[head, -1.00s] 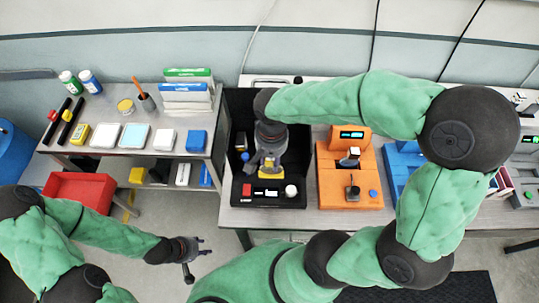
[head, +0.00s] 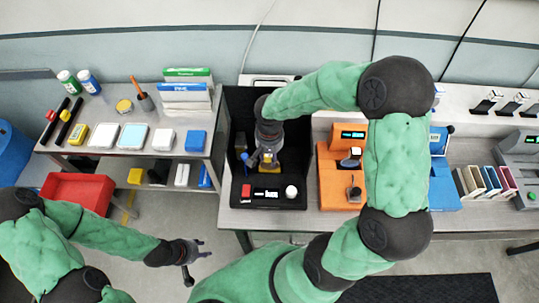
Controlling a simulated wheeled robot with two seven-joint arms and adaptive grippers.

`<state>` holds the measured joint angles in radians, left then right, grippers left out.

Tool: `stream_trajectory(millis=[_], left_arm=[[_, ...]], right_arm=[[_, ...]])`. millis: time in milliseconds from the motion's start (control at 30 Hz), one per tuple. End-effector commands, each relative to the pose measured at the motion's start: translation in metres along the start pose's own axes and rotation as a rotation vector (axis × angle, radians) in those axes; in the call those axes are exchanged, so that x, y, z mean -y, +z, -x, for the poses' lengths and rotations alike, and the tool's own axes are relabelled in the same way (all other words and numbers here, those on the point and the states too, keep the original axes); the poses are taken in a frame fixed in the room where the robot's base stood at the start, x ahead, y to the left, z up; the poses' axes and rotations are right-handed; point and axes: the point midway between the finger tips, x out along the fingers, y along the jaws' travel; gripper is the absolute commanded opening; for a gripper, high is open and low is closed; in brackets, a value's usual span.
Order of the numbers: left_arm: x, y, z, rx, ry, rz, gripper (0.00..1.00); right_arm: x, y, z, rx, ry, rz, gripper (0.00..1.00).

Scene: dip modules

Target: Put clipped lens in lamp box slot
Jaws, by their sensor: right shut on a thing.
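The lamp box (head: 240,106) is the open-fronted black box in the middle, with dark walls and a front panel of buttons and a small display. My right gripper (head: 267,168) reaches down inside it from above and is shut on a small piece, taken to be the clipped lens, that the fingers mostly hide. A yellow patch (head: 271,171) shows at the fingertips, low in the box; I cannot tell whether it belongs to the lens or the box, or whether the lens touches the slot. My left gripper (head: 204,248) is open and empty, low at the left.
An orange device (head: 344,190) stands just right of the box, with a blue device (head: 444,196) beyond it. Upright coloured plates (head: 485,180) stand further right. A side table (head: 110,155) at left holds bottles, pads and boxes. A red bin (head: 75,190) is below it.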

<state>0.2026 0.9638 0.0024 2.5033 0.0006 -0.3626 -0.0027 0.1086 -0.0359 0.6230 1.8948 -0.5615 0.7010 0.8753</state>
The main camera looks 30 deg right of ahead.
Motion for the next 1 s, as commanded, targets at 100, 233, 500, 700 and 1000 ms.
stream_trajectory(millis=[100,233,500,700,1000], left_arm=[[0.0,0.0,0.001,0.0,0.0,0.0,0.4],[0.001,0.0,-0.002,0.0,0.0,0.0,0.4],[0.001,0.0,-0.003,0.0,0.0,0.0,0.4],[0.001,0.0,-0.003,0.0,0.0,0.0,0.4],[-0.002,0.0,0.005,0.0,0.0,0.0,0.4]], right_arm=[[0.0,-0.001,0.001,-0.002,-0.001,-0.001,0.0],[0.0,-0.001,-0.001,-0.002,-0.001,-0.001,0.0],[0.0,0.0,-0.002,-0.001,-0.001,-0.001,0.58],[0.0,0.0,-0.002,-0.001,-0.001,-0.001,0.58],[0.0,-0.002,0.024,-0.006,-0.003,-0.002,0.58]])
